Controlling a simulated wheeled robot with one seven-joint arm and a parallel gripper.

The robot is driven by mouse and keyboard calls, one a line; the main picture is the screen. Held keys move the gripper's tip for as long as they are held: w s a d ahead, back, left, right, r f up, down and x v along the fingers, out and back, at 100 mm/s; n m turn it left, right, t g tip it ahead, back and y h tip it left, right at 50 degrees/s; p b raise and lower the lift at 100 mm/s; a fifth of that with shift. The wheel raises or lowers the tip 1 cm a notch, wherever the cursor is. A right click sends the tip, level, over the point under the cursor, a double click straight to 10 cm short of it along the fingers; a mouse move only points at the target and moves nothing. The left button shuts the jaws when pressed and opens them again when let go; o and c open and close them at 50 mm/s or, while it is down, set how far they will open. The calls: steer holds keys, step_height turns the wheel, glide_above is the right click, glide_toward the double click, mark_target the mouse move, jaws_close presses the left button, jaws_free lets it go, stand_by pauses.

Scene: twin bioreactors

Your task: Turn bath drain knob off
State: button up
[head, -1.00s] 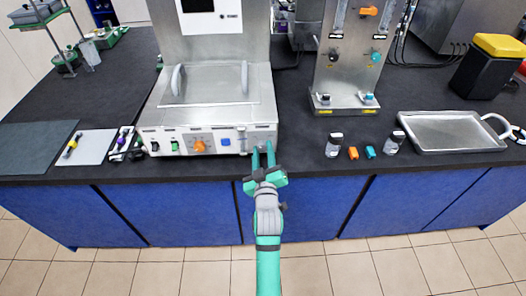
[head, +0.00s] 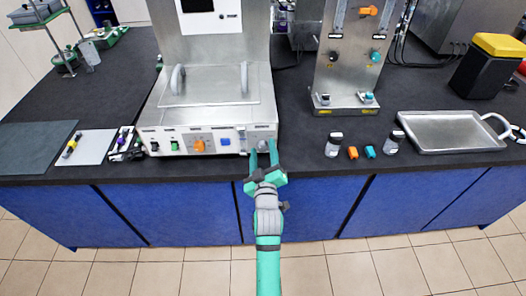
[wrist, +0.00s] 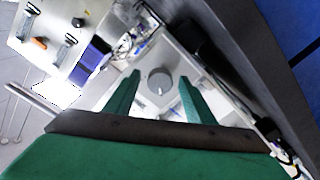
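The bath (head: 205,118) is a steel unit with a lid and two handles on the bench. Its front panel carries several controls. A round grey knob (head: 263,146) sits at the panel's right end, taken as the drain knob. In the wrist view the grey knob (wrist: 159,82) shows a short pale mark at its lower edge. My gripper (head: 263,152) is open in front of the panel's right end. In the wrist view my gripper's green fingers (wrist: 158,95) stand on either side of the knob, with visible gaps; I cannot tell how far it reaches between them.
Left of the knob on the panel are a blue button (head: 225,141), an orange knob (head: 199,146) and a green switch (head: 174,146). Small bottles (head: 334,145) and a steel tray (head: 452,132) stand to the right. The bench front edge runs under my gripper.

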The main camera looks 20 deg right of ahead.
steer(key=v, duration=1)
steer(key=shift+s, duration=0.4)
steer(key=shift+a, duration=0.1)
steer(key=s+a+f+m+g+y, duration=0.1)
steer(key=s+a+f, duration=0.4)
steer(key=s, duration=0.3)
steer(key=s+a+f+y, duration=0.2)
steer(key=s+a+f, duration=0.25)
steer(key=s, duration=0.35)
steer(key=s+a+m+y, duration=0.1)
steer(key=s+a, duration=0.2)
steer(key=s, duration=0.6)
steer(key=s+a+r+m+g+y, duration=0.1)
steer(key=s+a, duration=0.3)
steer(key=s, duration=0.5)
steer(key=shift+s+m, duration=0.3)
steer(key=shift+m, duration=0.1)
steer(key=shift+a, duration=0.1)
